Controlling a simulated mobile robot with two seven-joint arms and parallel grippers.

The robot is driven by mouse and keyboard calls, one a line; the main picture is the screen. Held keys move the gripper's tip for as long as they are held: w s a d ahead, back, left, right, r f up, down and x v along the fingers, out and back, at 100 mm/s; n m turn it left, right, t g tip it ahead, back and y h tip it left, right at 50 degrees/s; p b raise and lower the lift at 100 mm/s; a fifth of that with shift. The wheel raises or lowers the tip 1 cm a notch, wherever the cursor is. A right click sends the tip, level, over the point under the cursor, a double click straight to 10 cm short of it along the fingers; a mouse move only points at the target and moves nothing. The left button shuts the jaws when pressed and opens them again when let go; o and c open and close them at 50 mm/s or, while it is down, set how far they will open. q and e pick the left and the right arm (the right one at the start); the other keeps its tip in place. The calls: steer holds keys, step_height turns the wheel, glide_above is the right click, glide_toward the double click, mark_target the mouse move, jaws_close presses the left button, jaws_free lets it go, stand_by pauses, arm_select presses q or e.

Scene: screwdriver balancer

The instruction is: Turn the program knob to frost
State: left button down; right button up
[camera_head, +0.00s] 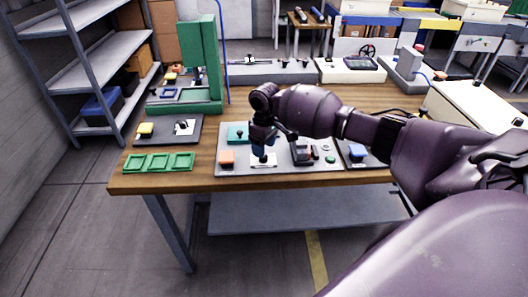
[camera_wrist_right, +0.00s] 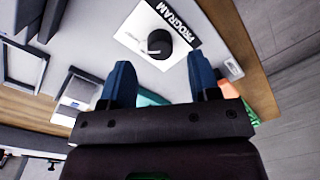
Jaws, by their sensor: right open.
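The program knob (camera_wrist_right: 158,42) is a round black dial on a white label (camera_wrist_right: 140,22) printed PROGRAM, seen in the right wrist view. Frost markings cannot be read, and I cannot tell where the knob points. My right gripper (camera_wrist_right: 161,82) is open, its two blue fingers apart and empty, with the knob beyond the fingertips, in the gap between them. In the head view my right gripper (camera_head: 262,143) hangs above the white label (camera_head: 271,160) on the grey panel (camera_head: 232,171), hiding most of the knob. My left gripper is not in view.
An orange block (camera_head: 227,158) and a teal block (camera_head: 237,133) sit close by on the panel, with a dark upright part (camera_head: 302,152) to the right. Green trays (camera_head: 158,162) and a green frame (camera_head: 214,65) stand left on the wooden table (camera_head: 135,181).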

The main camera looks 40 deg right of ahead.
step_height(320, 180, up, 7)
steer(key=shift+d+r+p, duration=0.15)
steer(key=shift+p, duration=0.25)
steer(key=shift+w, duration=0.15)
